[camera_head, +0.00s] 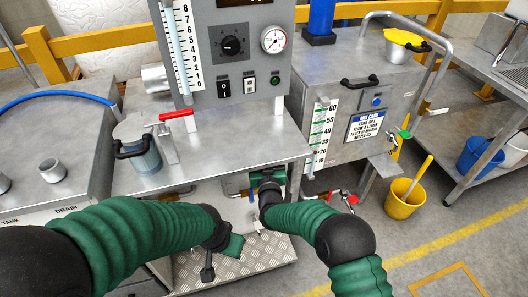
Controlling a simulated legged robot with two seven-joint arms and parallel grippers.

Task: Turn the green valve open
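A small green valve handle (404,133) sits on a tap at the right side of the steel tank with the level scale. Another green part (278,176) shows under the bench edge, partly hidden by my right gripper. My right gripper (268,190) is at that part, close to the pipework; contact and finger opening are hidden. My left gripper (210,262) is low over the chequered plate, left of the right one, apart from the pipes. Its fingers are too dark to read. Which green part is the task's valve, I cannot tell.
A red-handled valve (350,197) lies on piping right of my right gripper. A yellow bucket (403,198) stands on the floor right, where some floor is clear.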

